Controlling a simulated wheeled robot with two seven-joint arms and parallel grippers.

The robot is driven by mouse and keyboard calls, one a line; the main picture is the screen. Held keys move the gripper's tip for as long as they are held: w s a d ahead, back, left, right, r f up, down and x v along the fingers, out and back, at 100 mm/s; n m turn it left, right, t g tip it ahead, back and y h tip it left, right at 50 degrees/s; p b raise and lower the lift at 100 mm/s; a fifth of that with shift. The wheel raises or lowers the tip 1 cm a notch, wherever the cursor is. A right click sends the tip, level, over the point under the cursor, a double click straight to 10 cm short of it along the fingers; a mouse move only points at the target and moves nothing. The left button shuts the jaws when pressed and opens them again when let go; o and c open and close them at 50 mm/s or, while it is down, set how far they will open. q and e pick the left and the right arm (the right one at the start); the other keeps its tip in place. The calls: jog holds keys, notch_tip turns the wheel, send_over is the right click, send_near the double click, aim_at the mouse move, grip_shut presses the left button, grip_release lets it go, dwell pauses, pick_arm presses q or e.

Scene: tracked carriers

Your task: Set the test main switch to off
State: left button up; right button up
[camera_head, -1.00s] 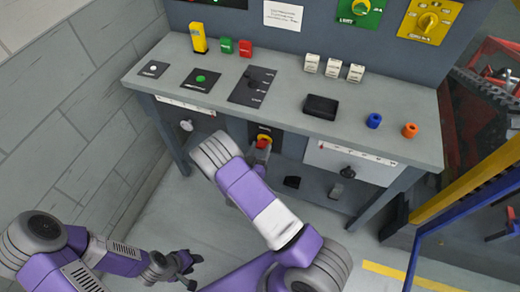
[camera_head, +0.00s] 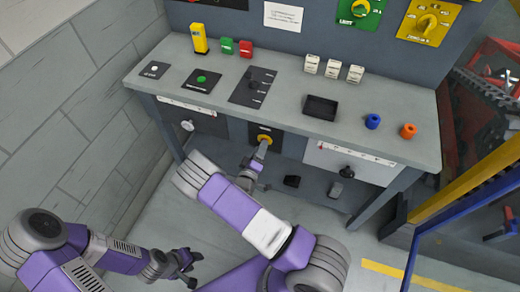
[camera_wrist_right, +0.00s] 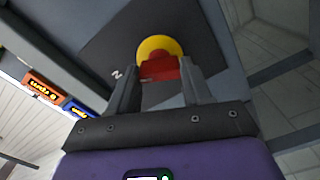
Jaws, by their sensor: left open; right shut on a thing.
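The test main switch (camera_head: 264,139) is on the front of the bench, below the top edge, on a dark plate. In the right wrist view its yellow disc (camera_wrist_right: 153,46) carries a red handle (camera_wrist_right: 160,68). My right gripper (camera_head: 263,150) reaches it from the front. In the wrist view the fingers (camera_wrist_right: 162,78) stand on both sides of the red handle, shut on it. The plate's lettering is too unclear to read the switch position. My left gripper (camera_head: 191,270) is open and empty, low in front of the bench.
The bench top (camera_head: 212,103) carries a black tray (camera_head: 321,107), a blue cylinder (camera_head: 373,121), an orange cylinder (camera_head: 408,130) and several small blocks. Drawers (camera_head: 340,163) flank the switch. A blue and yellow frame (camera_head: 470,182) stands at right. The floor on the left is clear.

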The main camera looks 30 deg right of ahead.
jog(key=n, duration=0.4)
jog(key=shift+f+n, duration=0.1)
jog(key=shift+n, duration=0.3)
dwell(0.4)
jog(key=o, duration=1.1)
jog(key=shift+c, duration=0.2)
jog(key=p+v, duration=0.1)
jog(key=v, duration=0.6)
jog(key=shift+s+a+p, duration=0.2)
jog(key=shift+s+p, duration=0.05)
jog(key=shift+p, duration=0.05)
